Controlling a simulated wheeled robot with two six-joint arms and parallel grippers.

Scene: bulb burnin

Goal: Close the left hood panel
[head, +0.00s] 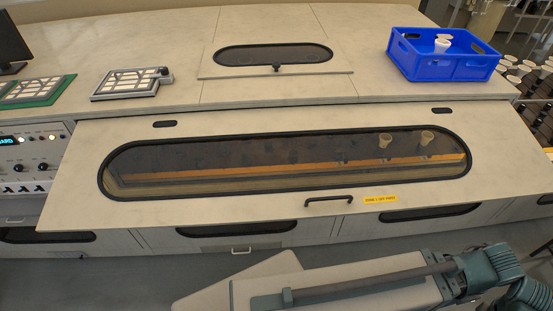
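A large pale hood panel (250,214) with a long oval dark window (285,160) covers the front of the bench and slopes toward me. A black bar handle (329,201) is near its lower edge, right of centre. Its lower edge overhangs the cabinet fronts; I cannot tell whether it is fully shut. No second large panel shows, so I cannot tell whether this is the left one. Two pale bulbs (385,141) (427,138) show at the window's right end. Neither gripper is in view.
A smaller hatch (273,55) with a knob is on top. A blue crate (440,58) holding a white bulb stands at the top right. Two framed trays (131,82) (36,90) and a control panel (31,155) are at left. A teal-jointed arm of mine crosses the lower right.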

